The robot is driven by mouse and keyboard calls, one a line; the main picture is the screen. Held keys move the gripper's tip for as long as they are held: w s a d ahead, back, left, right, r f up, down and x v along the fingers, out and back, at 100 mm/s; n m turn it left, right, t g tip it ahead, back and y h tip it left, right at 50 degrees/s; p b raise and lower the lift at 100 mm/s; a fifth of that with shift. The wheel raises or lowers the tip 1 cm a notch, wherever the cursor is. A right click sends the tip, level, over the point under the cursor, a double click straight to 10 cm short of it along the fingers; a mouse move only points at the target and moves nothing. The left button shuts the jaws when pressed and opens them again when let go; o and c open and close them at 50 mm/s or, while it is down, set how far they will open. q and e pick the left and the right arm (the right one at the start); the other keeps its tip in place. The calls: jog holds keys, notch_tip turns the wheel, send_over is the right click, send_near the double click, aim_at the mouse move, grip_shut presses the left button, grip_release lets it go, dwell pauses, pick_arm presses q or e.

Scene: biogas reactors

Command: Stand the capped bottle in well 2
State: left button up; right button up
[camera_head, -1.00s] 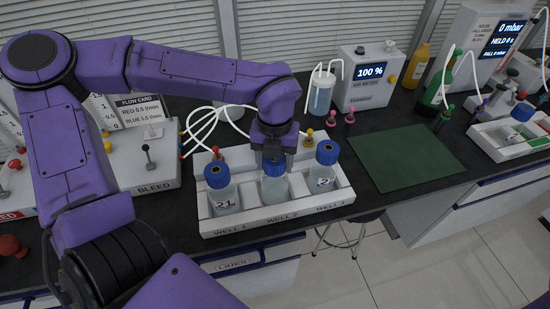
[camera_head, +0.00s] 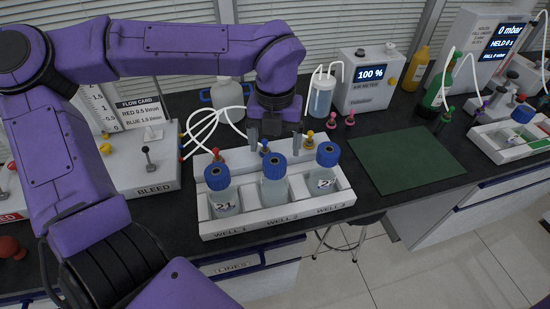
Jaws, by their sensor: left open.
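The capped bottle (camera_head: 274,188) with a blue cap stands upright in well 2, the middle well of the white rack (camera_head: 245,228). Similar blue-capped bottles stand in well 1 (camera_head: 223,197) and well 3 (camera_head: 323,177). The one in well 1 is marked 21. My left gripper (camera_head: 275,138) is open and empty, above and behind the middle bottle, apart from its cap. The lower part of the bottle is hidden by the rack's front wall. My right gripper is not in view.
Red, blue and orange plugs stand along the rack's back edge. A green mat (camera_head: 405,158) lies bare to the right. A gas meter (camera_head: 367,82) reading 100 % and a tubed bottle (camera_head: 321,93) stand behind. A flow panel (camera_head: 150,170) is left of the rack.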

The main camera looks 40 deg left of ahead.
pick_arm(q)
notch_tip(320, 180, up, 5)
jog(key=shift+r, duration=0.2)
jog(key=shift+s, duration=0.1)
dwell(1.0)
